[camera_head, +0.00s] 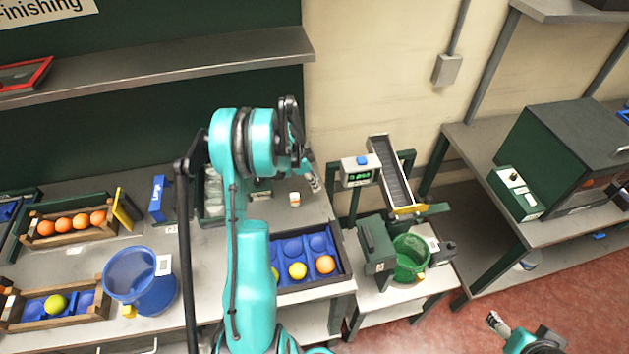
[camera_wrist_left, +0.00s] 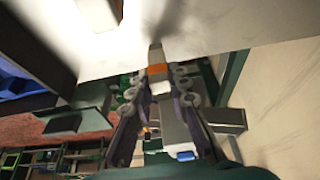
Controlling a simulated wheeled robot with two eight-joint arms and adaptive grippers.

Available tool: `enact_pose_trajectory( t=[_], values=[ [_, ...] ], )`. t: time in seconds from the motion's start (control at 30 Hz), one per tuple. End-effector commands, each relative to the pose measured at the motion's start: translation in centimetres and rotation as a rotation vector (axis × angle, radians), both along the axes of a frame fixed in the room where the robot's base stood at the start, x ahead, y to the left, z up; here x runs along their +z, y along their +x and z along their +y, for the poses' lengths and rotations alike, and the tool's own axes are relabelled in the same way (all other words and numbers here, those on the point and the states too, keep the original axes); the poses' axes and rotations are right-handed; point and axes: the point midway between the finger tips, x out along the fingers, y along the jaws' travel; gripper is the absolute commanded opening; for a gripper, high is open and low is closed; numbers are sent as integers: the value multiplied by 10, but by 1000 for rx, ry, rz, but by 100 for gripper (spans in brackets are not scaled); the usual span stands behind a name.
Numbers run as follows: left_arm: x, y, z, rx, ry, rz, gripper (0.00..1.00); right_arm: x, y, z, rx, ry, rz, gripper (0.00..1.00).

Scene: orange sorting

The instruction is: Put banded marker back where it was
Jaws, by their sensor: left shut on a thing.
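The banded marker (camera_wrist_left: 157,71), pale with an orange band and a grey end, shows in the left wrist view between the fingertips of my left gripper (camera_wrist_left: 158,87). The gripper is shut on it. The grey end points to the pale work surface; I cannot tell whether it touches. My right gripper (camera_head: 495,320) is at the lower right, too small to tell open from shut.
A blue divided tray (camera_head: 318,282) with fruit lies in front. A blue bucket (camera_head: 140,285) is left.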

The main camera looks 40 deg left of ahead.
Motion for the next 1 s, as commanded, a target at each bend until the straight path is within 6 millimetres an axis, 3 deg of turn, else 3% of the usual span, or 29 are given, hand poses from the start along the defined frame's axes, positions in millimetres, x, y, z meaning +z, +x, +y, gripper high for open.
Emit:
enact_pose_trajectory(
  t=[1.0],
  values=[
    [-7, 0, 0, 0, 0, 0, 0, -7, 0, 0, 0, 0, 0, 68]
  ],
)
